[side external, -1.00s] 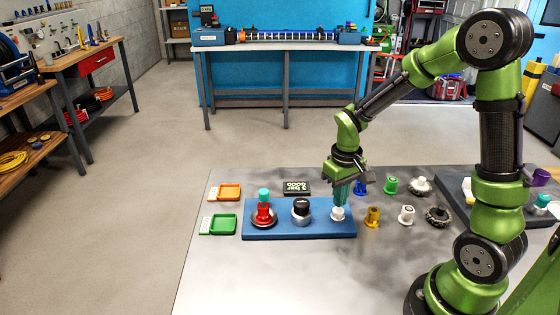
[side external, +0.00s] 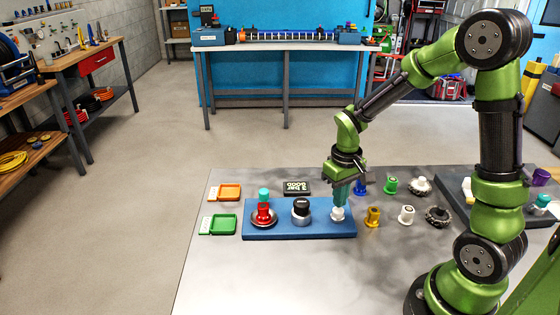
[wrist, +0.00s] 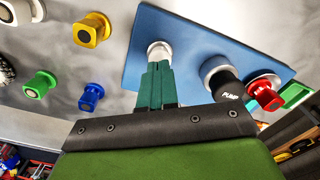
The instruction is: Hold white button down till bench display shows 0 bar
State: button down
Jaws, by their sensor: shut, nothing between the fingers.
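The white button (side external: 338,214) is at the right end of the blue bench panel (side external: 320,230). My gripper (side external: 340,204) points down over it with its teal fingers closed together. The fingertips are at the top of the button and appear to touch it. In the wrist view the closed fingers (wrist: 158,66) end at the white button (wrist: 159,48). I cannot tell how far the button is pressed. The small dark bench display (side external: 297,187) behind the panel shows light text that looks like "3 bar GOOD"; the digit is small and hard to read.
A black knob marked PUMP (wrist: 228,92) and a red fitting (side external: 263,212) stand on the same panel, left of the button in the side view. Several coloured fittings, such as the yellow one (side external: 373,217), stand to its right. Orange (side external: 229,191) and green (side external: 223,224) trays lie left.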

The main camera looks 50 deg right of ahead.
jog(key=shift+f, duration=0.3)
jog(key=shift+f, duration=0.85)
dwell(1.8)
jog(key=shift+r, duration=3.6)
